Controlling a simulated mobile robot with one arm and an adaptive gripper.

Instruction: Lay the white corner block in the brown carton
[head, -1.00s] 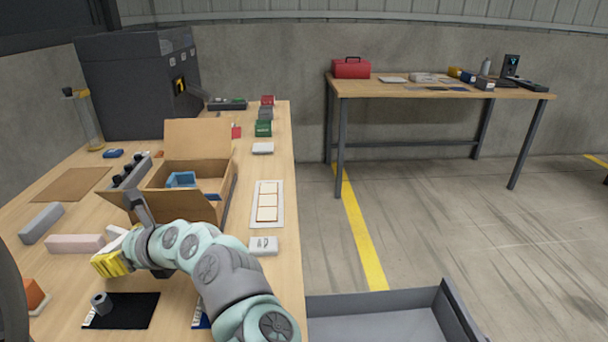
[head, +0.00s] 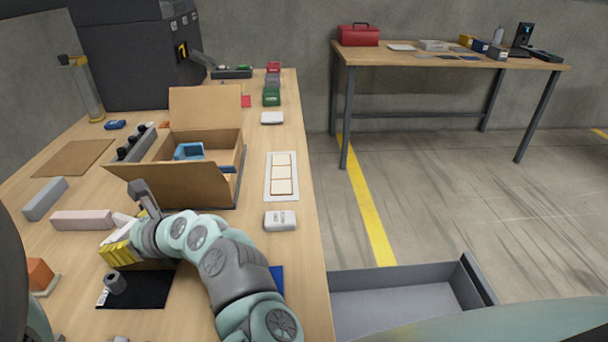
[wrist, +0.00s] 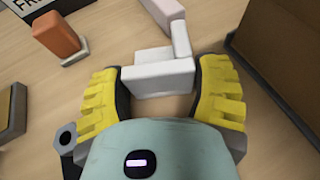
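The white corner block (wrist: 158,78) is L-shaped and lies between my gripper's two yellow fingers in the wrist view. Its long arm spans the gap, its ends against the dark inner pads; its short arm points away, toward a pink block. My gripper (wrist: 160,88) appears shut on it, low over the table. In the head view my gripper (head: 118,250) is at the left, in front of the carton, and the block is mostly hidden. The brown carton (head: 168,184) stands open with flaps out; a blue piece (head: 188,151) is inside. Its side also shows in the wrist view (wrist: 285,65).
A pink block (head: 82,220) and a grey bar (head: 45,198) lie left. An orange block (head: 40,274) and a black mat (head: 140,290) with a grey nut-like piece are nearer. A black-knobbed rack (head: 135,144) stands beside the carton. A white tray (head: 282,176) lies right.

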